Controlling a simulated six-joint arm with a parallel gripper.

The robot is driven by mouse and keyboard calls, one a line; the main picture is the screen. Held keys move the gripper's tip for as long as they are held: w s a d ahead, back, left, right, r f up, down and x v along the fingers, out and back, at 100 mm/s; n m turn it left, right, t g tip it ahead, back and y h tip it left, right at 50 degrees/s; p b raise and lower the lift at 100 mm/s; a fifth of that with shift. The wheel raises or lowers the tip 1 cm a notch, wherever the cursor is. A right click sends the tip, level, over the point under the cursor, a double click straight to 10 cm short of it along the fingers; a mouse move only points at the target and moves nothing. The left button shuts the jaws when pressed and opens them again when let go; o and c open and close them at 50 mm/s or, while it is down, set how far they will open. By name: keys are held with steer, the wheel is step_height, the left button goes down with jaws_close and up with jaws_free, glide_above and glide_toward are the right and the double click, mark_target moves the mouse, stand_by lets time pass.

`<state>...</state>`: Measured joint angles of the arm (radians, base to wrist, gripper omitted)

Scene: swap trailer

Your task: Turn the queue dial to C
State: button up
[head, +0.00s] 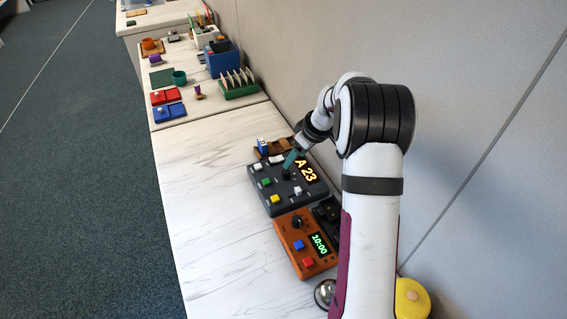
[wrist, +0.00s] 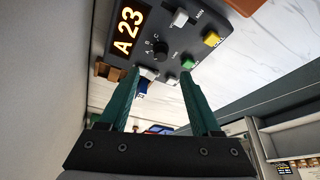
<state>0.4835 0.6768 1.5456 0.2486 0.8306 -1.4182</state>
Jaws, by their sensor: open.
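The queue panel (head: 262,189) is a dark grey box on the counter with a lit display reading A 23. It also shows in the wrist view (wrist: 203,45), with white, green and yellow buttons. Its black queue dial (wrist: 160,47) sits beside the display, with small letters A, B, C along one side. The dial's pointer is too small to read surely. My gripper (wrist: 160,82) has two teal fingers, apart and empty, pointing toward the panel near the dial. In the head view my gripper (head: 291,160) is over the panel and partly hides the dial area.
An orange timer box (head: 291,261) reading 10:00 stands in front of the panel. A brown wooden holder (head: 284,144) stands just behind it. Red (head: 165,96) and blue (head: 168,113) trays lie farther back. The counter's left side (head: 205,200) is clear. The wall is close on the right.

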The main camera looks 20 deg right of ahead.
mark_target(287, 172)
steer(key=x, duration=0.8)
steer(key=shift+f, duration=0.2)
jaws_close()
